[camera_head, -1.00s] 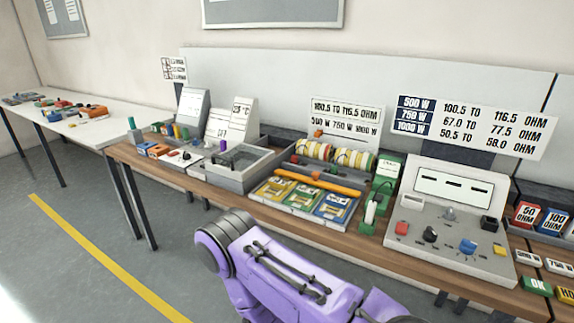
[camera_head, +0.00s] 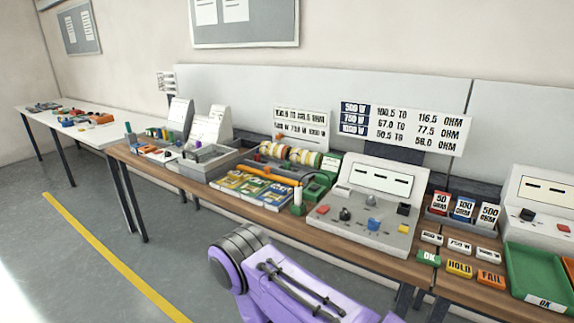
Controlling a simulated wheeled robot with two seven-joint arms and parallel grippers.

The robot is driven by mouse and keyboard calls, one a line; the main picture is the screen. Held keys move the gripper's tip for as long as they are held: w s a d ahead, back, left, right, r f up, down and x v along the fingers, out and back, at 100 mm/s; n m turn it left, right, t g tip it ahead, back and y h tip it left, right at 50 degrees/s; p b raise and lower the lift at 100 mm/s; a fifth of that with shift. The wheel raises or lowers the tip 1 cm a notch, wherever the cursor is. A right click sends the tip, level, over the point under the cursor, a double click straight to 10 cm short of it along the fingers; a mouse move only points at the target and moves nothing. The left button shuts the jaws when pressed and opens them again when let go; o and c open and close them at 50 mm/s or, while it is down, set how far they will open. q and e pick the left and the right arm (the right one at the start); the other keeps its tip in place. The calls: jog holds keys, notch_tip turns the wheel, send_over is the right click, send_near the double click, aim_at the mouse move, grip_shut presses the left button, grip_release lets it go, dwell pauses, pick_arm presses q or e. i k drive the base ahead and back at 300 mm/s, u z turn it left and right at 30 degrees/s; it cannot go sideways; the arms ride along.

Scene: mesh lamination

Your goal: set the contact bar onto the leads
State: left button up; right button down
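I cannot single out the contact bar or the leads for certain at this size. A rack of blue, yellow and green cards (camera_head: 236,181) stands mid-bench, with an orange rod (camera_head: 268,174) across it and striped rolls (camera_head: 290,153) behind. Right of it is a green fixture (camera_head: 318,184) with a white upright part (camera_head: 297,198). A sloped grey console (camera_head: 358,222) with a display and coloured knobs stands farther right. Both my grippers are out of view; only a purple arm link of mine shows at the bottom.
A grey open box (camera_head: 208,163) is left on the wooden bench. Resistance blocks (camera_head: 463,208), OK, HOLD and FAIL labels (camera_head: 459,268) and a green tray (camera_head: 536,262) are at the right. A white table (camera_head: 90,133) stands at far left. The floor in front is clear.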

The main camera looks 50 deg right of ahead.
aim_at(267, 174)
jog(key=z, duration=1.15)
